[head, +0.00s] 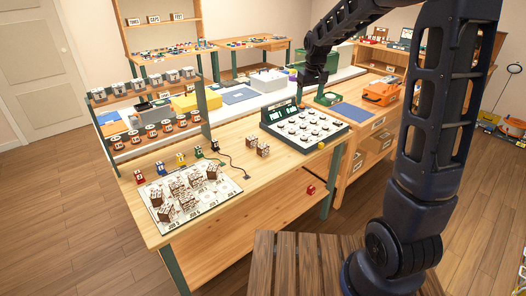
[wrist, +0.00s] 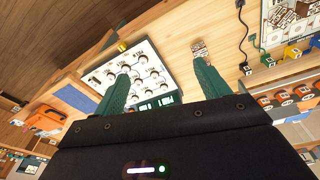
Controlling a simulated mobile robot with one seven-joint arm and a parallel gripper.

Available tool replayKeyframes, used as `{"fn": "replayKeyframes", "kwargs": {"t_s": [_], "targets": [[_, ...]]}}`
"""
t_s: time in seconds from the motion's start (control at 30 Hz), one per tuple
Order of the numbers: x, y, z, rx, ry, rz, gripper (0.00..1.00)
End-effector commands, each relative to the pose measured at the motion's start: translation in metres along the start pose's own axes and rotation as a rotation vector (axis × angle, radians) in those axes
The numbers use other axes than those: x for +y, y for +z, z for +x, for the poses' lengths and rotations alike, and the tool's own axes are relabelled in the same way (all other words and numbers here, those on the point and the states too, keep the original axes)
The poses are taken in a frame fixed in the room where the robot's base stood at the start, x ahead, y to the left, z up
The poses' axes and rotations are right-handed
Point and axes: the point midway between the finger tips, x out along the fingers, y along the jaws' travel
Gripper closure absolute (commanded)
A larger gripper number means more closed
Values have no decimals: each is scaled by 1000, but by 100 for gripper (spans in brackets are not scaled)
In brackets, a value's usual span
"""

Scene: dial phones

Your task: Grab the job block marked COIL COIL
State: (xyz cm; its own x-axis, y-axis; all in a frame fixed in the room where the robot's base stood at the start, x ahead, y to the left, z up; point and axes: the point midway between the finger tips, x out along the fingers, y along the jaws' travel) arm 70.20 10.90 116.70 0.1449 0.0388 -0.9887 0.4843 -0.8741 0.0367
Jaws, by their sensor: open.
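Several brown-and-white blocks (head: 182,186) stand on a printed sheet (head: 216,198) at the left front of the wooden bench; they show in part at the top right of the wrist view (wrist: 283,18). Two similar blocks (head: 263,150) stand close together on the bench, left of the keypad console (head: 304,130). At least one of them shows in the wrist view (wrist: 198,47), just beyond my right-hand fingertip. The block markings are too small to read, so I cannot tell which is COIL COIL. My gripper (wrist: 160,72) is open and empty, its green fingers spread above the console.
Small coloured plug pieces (head: 182,159) stand in a row behind the sheet, with a black cable (head: 230,163) nearby. A two-tier rack (head: 150,105) stands at the back left. A blue mat (head: 351,112) and an orange case (head: 380,93) lie right of the console.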

Motion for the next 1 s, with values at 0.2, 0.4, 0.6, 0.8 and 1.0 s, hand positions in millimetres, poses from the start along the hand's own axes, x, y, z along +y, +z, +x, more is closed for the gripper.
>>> {"fn": "replayKeyframes", "kwargs": {"t_s": [0.2, 0.4, 0.6, 0.8, 1.0], "targets": [[-27, -53, 55, -42, -17, -84, 25], [-56, -94, 111, -76, -32, -158, 25], [-89, -127, 170, -110, -46, -231, 25], [-115, -146, 215, -132, -55, -284, 25], [-124, -152, 232, -139, -58, -301, 25]]}}
